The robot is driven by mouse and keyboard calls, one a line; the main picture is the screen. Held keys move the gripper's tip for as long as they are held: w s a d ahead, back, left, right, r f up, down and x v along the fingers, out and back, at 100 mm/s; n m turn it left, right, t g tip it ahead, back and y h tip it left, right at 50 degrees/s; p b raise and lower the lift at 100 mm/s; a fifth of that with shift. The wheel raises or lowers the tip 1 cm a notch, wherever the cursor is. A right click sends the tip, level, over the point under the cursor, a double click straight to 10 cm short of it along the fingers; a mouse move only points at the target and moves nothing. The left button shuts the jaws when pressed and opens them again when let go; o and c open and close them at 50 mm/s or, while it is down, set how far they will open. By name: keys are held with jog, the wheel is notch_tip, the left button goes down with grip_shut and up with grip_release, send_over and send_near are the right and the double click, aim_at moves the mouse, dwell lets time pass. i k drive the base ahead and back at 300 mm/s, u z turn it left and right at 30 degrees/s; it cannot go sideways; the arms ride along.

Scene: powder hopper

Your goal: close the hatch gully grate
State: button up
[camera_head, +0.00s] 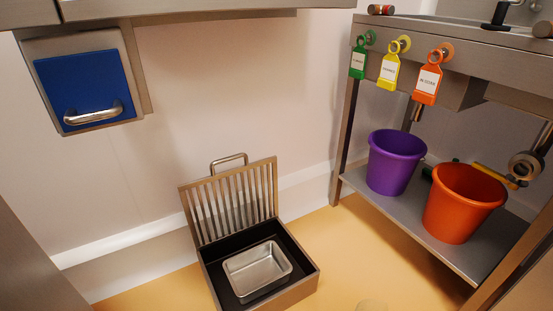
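The gully grate (231,203) is a slatted metal lid with a loop handle (229,160) on its far edge. It stands raised, nearly upright, at the back of the gully box (296,292) on the floor. The box is open, and a shiny metal pan (257,270) sits inside its dark interior. My gripper is not in view.
A blue hatch (82,85) with a bar handle hangs on the wall at upper left. At right, a steel stand holds a purple bucket (394,162) and an orange bucket (459,205) on its low shelf (404,215). Yellow floor (350,245) lies between box and stand.

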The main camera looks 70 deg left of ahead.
aim_at(247, 167)
jog(key=z, duration=0.1)
jog(key=i, duration=0.35)
jog(key=u, duration=2.75)
